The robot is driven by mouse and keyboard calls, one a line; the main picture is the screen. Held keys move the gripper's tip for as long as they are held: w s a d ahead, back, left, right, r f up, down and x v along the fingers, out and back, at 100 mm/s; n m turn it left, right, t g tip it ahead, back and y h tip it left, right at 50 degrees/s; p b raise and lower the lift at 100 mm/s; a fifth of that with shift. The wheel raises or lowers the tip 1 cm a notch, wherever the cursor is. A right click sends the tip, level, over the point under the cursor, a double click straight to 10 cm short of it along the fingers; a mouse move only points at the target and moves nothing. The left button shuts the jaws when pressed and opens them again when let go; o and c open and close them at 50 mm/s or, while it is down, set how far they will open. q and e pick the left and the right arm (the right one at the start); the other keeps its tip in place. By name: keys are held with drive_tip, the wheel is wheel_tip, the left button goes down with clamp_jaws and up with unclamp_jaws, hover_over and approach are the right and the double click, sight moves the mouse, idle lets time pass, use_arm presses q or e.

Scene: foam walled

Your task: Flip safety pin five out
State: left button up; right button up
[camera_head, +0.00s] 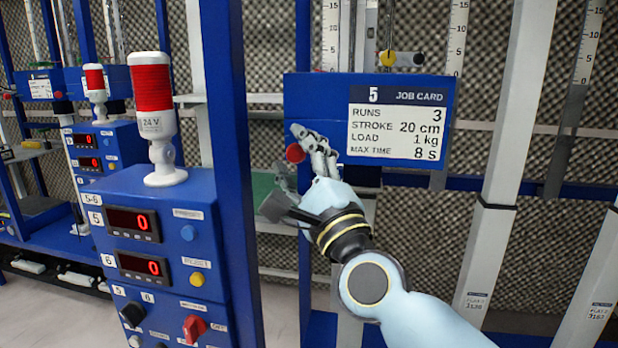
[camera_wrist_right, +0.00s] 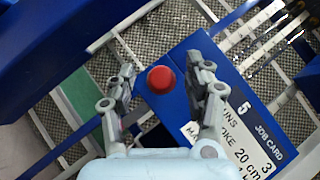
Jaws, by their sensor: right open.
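The safety pin of station five shows as a round red knob (camera_head: 295,153) at the left edge of the blue panel (camera_head: 320,103) that carries job card 5. In the right wrist view the red knob (camera_wrist_right: 161,80) lies between the two finger tips, with a gap on each side. My right gripper (camera_head: 290,150) is open around the knob's place in the picture; I see no contact. Whether the finger tips are level with the knob in depth, I cannot tell. The pin's shaft is hidden behind the knob. My left gripper is not in view.
A blue control box (camera_head: 160,255) with counters 5 and 6, both at 0, stands left, topped by a red signal lamp (camera_head: 152,85). A blue post (camera_head: 228,150) rises between it and my right gripper. Grey foam walls and white rails stand behind.

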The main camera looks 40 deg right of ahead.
drive_tip(key=v, duration=1.1)
drive_tip(key=shift+s, duration=0.2)
drive_tip(key=shift+w, duration=0.1)
wheel_tip(320, 180, down, 31)
drive_tip(key=w+n+g+y+b, duration=0.2)
drive_tip(key=n+g+y+b, duration=0.15)
drive_tip(key=n+g, duration=0.35)
drive_tip(key=s+f+n+g+b, duration=0.1)
drive_tip(key=s+f+n+g, duration=0.3)
drive_tip(key=f, duration=0.5)
drive_tip(key=s+f+n+g, duration=0.15)
drive_tip(key=s+f, duration=0.35)
drive_tip(key=f, duration=0.5)
drive_tip(key=s+d+f+n+g, duration=0.1)
drive_tip(key=s+f+n+g, duration=0.3)
drive_tip(key=s, duration=1)
drive_tip(key=s+d+f+n+g, duration=0.2)
drive_tip(key=s+f+n+g, duration=0.3)
drive_tip(key=s+f+n, duration=0.4)
drive_tip(key=s+f, duration=0.2)
drive_tip(key=s, duration=0.3)
drive_tip(key=shift+s+d+f, duration=0.15)
drive_tip(key=shift+f, duration=0.1)
